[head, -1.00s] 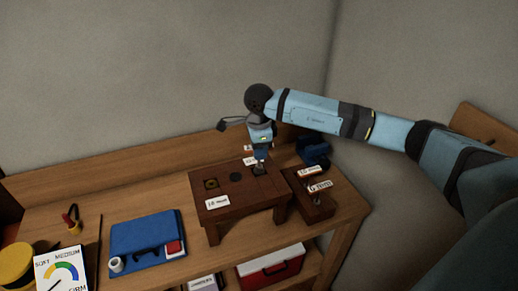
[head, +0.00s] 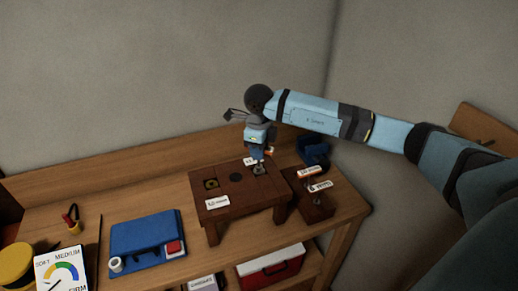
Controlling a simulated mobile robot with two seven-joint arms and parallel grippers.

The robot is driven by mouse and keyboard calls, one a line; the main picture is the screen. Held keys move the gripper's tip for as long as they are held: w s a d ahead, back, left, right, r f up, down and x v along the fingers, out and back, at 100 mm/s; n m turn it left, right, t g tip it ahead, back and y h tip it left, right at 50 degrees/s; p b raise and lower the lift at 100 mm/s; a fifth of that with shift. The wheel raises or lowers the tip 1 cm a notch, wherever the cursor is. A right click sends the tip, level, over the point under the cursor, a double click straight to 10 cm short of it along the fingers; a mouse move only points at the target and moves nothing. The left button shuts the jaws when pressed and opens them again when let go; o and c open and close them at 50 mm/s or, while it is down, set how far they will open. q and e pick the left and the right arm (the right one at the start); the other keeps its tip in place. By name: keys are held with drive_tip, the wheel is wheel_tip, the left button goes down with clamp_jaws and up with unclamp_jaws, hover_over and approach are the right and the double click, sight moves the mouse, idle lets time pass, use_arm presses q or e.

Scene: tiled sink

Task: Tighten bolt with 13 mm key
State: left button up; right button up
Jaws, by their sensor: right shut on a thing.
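My right gripper (head: 258,157) reaches down over the right part of a small dark wooden stand (head: 240,191). It is shut on what appears to be the key, mostly hidden by the fingers and too small to read. A small grey metal piece (head: 259,169), apparently the bolt head, shows on the stand top right under the fingertips. I cannot tell whether the key sits around it. The stand top also has a brass-ringed hole (head: 211,184) and a dark round spot (head: 236,177). My left gripper is not in view.
A lower wooden block (head: 317,205) with white labels (head: 320,186) stands right of the stand, a blue object (head: 313,151) behind it. A red-white box (head: 270,270) sits below. A wall backs the bench.

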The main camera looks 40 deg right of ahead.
drive_tip(key=m, duration=0.6)
drive_tip(key=shift+r+p, duration=0.1)
drive_tip(key=shift+p, duration=0.25)
drive_tip(key=o, duration=1)
drive_tip(key=shift+c, duration=0.2)
drive_tip(key=shift+r+p, duration=1.65)
drive_tip(key=shift+r, duration=1.8)
